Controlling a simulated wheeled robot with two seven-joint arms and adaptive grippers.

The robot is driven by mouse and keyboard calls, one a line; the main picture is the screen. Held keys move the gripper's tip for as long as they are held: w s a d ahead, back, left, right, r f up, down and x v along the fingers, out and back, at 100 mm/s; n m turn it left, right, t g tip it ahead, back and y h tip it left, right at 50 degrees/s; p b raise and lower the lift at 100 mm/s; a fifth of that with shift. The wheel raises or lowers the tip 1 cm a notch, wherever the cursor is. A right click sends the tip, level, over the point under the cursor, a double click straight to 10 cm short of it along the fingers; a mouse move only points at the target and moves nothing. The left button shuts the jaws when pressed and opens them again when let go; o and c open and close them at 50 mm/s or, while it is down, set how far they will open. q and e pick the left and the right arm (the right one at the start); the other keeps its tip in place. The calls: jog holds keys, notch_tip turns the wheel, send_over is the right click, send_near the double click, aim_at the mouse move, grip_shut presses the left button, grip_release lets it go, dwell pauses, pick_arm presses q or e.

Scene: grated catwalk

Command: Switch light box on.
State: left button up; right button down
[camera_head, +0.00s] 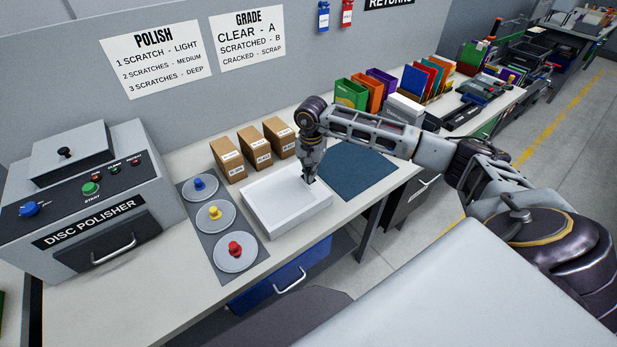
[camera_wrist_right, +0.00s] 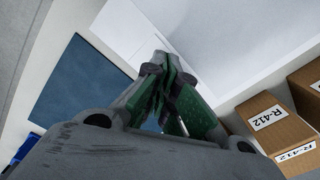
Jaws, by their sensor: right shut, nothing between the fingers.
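The light box (camera_head: 262,217) is a low white box with a pale top, lying on the bench in the middle of the head view. It also shows in the right wrist view (camera_wrist_right: 235,40) beyond the fingers. Its top looks plain white; I cannot tell from it whether the light is on. My right gripper (camera_head: 310,181) is shut and empty, pointing down at the box's right edge. The fingertips show in the wrist view (camera_wrist_right: 165,68) close over that edge; contact cannot be told. No switch can be made out; the fingers may hide it. My left gripper is out of view.
A blue mat (camera_head: 352,172) lies right of the box. Several brown cartons (camera_head: 228,160) stand behind it. Left are a grey mat with knobbed discs (camera_head: 213,213) and the disc polisher (camera_head: 92,208). Coloured folders (camera_head: 380,84) stand further right.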

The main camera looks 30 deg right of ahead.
jog(key=shift+f+b, duration=0.35)
jog(key=shift+f, duration=0.1)
dwell(0.6)
jog(key=shift+r, duration=0.1)
jog(key=shift+r+p, duration=1.55)
jog(key=shift+r, duration=1.9)
jog(key=shift+f, duration=0.1)
